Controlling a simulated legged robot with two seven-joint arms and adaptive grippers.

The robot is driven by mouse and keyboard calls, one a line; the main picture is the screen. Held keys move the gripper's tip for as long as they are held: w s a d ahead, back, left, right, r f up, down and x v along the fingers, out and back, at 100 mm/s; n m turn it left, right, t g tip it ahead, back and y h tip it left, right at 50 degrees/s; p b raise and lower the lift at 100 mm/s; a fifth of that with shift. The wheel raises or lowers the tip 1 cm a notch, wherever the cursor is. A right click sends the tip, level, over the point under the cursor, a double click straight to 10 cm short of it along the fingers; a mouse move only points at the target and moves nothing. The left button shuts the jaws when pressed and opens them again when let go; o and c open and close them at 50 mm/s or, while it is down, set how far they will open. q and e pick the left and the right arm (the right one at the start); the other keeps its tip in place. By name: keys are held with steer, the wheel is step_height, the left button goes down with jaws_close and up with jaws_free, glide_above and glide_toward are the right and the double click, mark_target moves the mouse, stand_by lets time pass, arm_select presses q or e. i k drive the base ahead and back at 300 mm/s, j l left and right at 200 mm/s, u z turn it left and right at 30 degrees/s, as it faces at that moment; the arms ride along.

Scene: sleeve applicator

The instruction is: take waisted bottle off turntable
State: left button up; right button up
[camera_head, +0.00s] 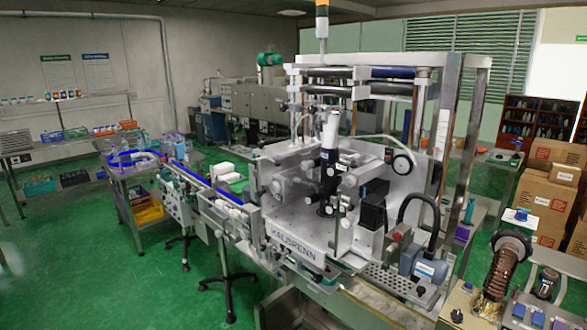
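Neither of my grippers shows in the head view. I cannot pick out a waisted bottle or a turntable with certainty. A brown, ribbed, upright object with a narrowed middle (497,277) stands at the lower right, with a dark round top. Whether it is a bottle, and what it stands on, is too small to tell. The sleeve applicator (297,215) fills the centre, with a pale metal deck and a dark upright column (328,175) topped by a white cylinder.
A conveyor (200,180) runs from the machine toward the left. Cardboard boxes (545,195) are stacked at the right. A black device (546,283) stands at the lower right. A cart with bins (140,185) stands at the left. Green floor (90,270) is clear at front left.

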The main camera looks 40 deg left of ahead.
mark_target(115, 152)
steer(key=i+j+u, duration=0.15)
steer(key=j+u, duration=0.2)
steer(key=j, duration=0.15)
steer(key=i+j+u, duration=0.2)
steer(key=j+u, duration=0.2)
steer(key=i+j+u, duration=0.35)
steer(key=j, duration=0.15)
steer(key=i+j+u, duration=0.7)
steer(key=i, duration=0.2)
steer(key=i+j+u, duration=0.3)
steer(key=i, duration=0.3)
steer(key=i+u, duration=0.35)
steer(key=i, duration=1.5)
steer(key=i+j+z, duration=0.1)
steer(key=i, duration=1.15)
steer(key=i+j+u, duration=0.15)
steer(key=i+u, duration=0.45)
steer(key=i, duration=2.4)
steer(key=i+j+z, duration=0.1)
steer(key=i+z, duration=0.15)
steer(key=i, duration=0.25)
steer(key=i+j+z, duration=0.2)
steer(key=i, duration=0.3)
steer(key=i+j+z, duration=0.25)
steer(key=i, duration=0.25)
steer(key=z, duration=2.4)
